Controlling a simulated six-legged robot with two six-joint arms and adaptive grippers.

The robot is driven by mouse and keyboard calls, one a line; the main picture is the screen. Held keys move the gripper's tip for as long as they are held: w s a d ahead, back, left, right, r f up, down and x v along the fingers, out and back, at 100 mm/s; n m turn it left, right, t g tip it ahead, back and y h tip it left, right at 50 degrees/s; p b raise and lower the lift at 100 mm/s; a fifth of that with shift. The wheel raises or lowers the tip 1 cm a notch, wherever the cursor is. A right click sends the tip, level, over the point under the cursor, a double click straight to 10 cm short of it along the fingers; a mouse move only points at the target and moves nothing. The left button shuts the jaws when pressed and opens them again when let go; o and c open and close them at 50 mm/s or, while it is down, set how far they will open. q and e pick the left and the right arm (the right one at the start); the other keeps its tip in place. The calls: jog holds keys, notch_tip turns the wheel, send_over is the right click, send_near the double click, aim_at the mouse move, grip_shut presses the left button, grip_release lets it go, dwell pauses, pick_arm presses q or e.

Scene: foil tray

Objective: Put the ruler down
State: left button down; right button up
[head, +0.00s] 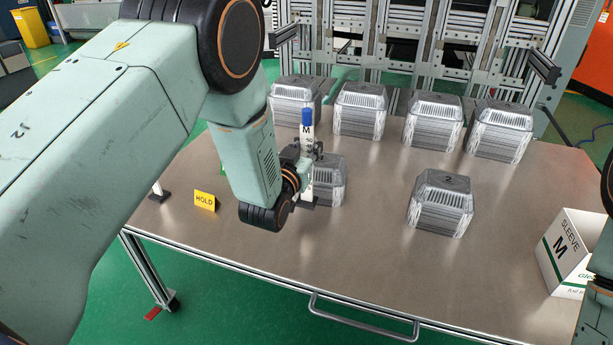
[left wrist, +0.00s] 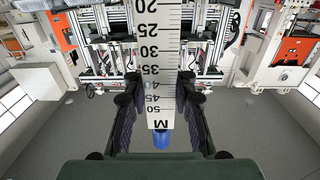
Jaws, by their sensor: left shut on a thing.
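The ruler (head: 308,135) is a white strip marked M with a blue end, standing about upright with the blue end on top. My left gripper (head: 308,160) is shut on it. In the left wrist view the ruler (left wrist: 160,60) runs between both fingers of the gripper (left wrist: 160,100), its scale and M showing. Its lower end in the head view is near a small dark piece by the tabletop; I cannot tell whether it touches. My right gripper is not in view.
Several stacks of foil trays stand on the metal table (head: 370,260): a back row, one stack (head: 330,182) close behind the ruler, and one marked 2 (head: 442,203). A yellow HOLD sign (head: 204,201) is at left, a SLEEVE box (head: 566,250) at right. The front middle is clear.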

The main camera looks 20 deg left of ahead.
pick_arm(q)
jog(key=shift+w+f, duration=0.2)
jog(key=shift+f, duration=0.65)
notch_tip(320, 180, down, 3)
jog(key=shift+f+b, duration=0.2)
jog(key=shift+b, duration=0.6)
jog(key=shift+s, duration=0.15)
jog(key=c, duration=1.4)
grip_release()
jog(key=shift+f, duration=0.2)
jog(key=o, duration=0.3)
jog(key=shift+r, duration=0.1)
